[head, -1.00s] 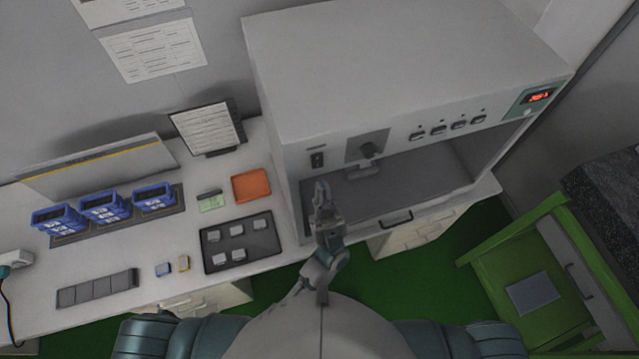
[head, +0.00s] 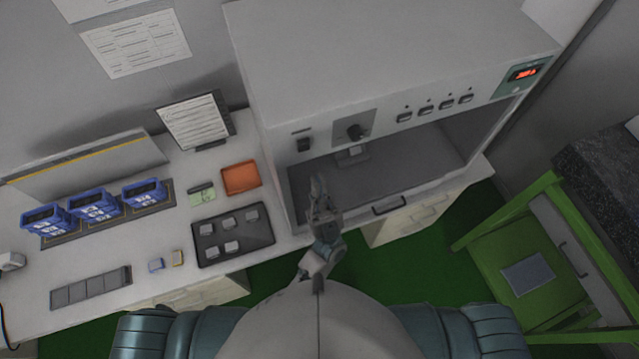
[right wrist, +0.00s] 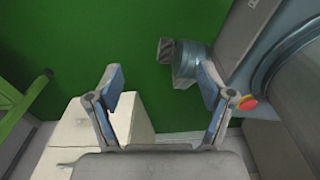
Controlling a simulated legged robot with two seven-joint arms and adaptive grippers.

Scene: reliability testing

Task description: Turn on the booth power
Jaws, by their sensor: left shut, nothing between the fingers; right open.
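The booth (head: 390,60) is a large grey box with an open front chamber. The switch position is too small to tell. My left gripper (head: 319,184) is shut and empty, in front of the chamber opening and below the switch in the picture, apart from it. My right gripper (right wrist: 161,80) is open and empty in the right wrist view, over the green floor; it is hidden in the head view.
A green chair or cart (head: 515,265) stands at the right. Drawers (right wrist: 100,128) sit below the right gripper.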

